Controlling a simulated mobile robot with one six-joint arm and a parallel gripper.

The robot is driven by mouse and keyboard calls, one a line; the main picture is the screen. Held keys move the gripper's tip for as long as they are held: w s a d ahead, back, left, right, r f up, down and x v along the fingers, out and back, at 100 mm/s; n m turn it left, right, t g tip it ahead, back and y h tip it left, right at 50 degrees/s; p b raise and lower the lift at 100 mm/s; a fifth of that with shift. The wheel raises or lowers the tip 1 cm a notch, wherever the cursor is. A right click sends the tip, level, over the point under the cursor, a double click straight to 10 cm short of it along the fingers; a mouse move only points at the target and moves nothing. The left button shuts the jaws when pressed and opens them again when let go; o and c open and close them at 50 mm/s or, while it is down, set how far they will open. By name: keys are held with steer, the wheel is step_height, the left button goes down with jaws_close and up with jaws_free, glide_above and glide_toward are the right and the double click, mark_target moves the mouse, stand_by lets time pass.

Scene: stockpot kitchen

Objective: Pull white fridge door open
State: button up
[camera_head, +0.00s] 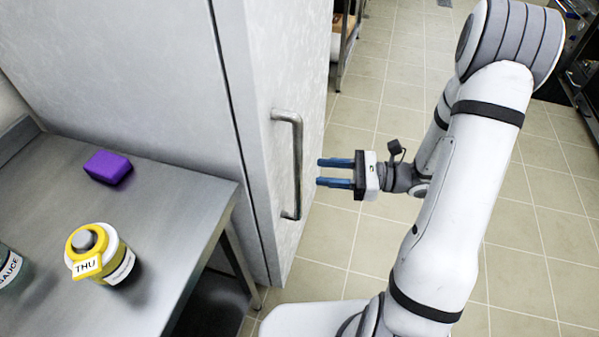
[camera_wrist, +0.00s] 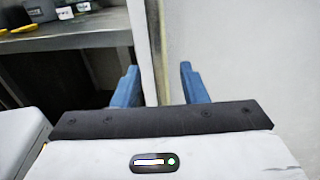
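The white fridge door (camera_head: 283,120) stands at the centre of the head view and looks shut against the fridge body (camera_head: 130,80). A grey metal bar handle (camera_head: 296,165) runs upright on it. My gripper (camera_head: 320,172) is to the right of the handle, its two blue fingers pointing at it, apart from each other and with nothing seen between them. It looks a little short of the handle. In the wrist view the blue fingers (camera_wrist: 160,85) are spread, with the pale door (camera_wrist: 240,60) beyond them.
A steel table (camera_head: 160,205) stands at the left, beside the fridge. On it are a purple block (camera_head: 108,167), a yellow-lidded jar (camera_head: 100,255) and a partly cut-off sauce jar (camera_head: 8,268). Tiled floor (camera_head: 390,60) is open behind and right of my arm.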

mark_target(298, 171)
steer(key=a, duration=0.4)
steer(key=w+a, duration=0.1)
steer(key=a, duration=0.2)
jaws_close()
stand_by(0.4)
